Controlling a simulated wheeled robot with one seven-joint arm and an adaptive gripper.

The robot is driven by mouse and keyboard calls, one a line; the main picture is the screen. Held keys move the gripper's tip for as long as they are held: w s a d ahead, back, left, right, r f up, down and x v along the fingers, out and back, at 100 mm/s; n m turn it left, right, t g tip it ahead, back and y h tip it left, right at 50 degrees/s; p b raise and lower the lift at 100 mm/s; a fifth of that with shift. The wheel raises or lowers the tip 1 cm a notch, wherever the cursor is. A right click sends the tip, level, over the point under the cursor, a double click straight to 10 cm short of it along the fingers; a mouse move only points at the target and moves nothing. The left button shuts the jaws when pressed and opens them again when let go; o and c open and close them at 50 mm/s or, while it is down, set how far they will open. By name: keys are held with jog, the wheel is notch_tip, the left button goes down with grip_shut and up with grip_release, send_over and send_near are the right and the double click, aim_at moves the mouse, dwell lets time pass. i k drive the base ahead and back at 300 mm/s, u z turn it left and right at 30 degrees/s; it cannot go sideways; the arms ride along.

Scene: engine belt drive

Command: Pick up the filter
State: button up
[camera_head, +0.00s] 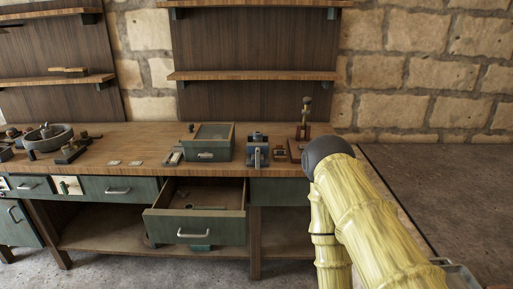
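I cannot make out a filter for certain in the head view; the things on the bench are small. My yellow arm, with a dark rounded joint, rises at the right in front of the bench's right end. My gripper is out of view.
The wooden bench (135,150) runs along the wall. A grey bowl (48,137) and small dark parts stand at its left. A brass-and-wood stand (305,118) is near its right end. Shelves (255,75) hang above. The open drawer juts forward over the floor.

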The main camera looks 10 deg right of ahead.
aim_at(258, 135)
jog(key=k, duration=1)
jog(key=u, duration=0.65)
jog(key=i, duration=0.8)
jog(key=u, duration=0.4)
jog(key=i, duration=0.75)
jog(key=z, duration=0.8)
jog(key=i, duration=0.65)
jog(key=z, duration=0.65)
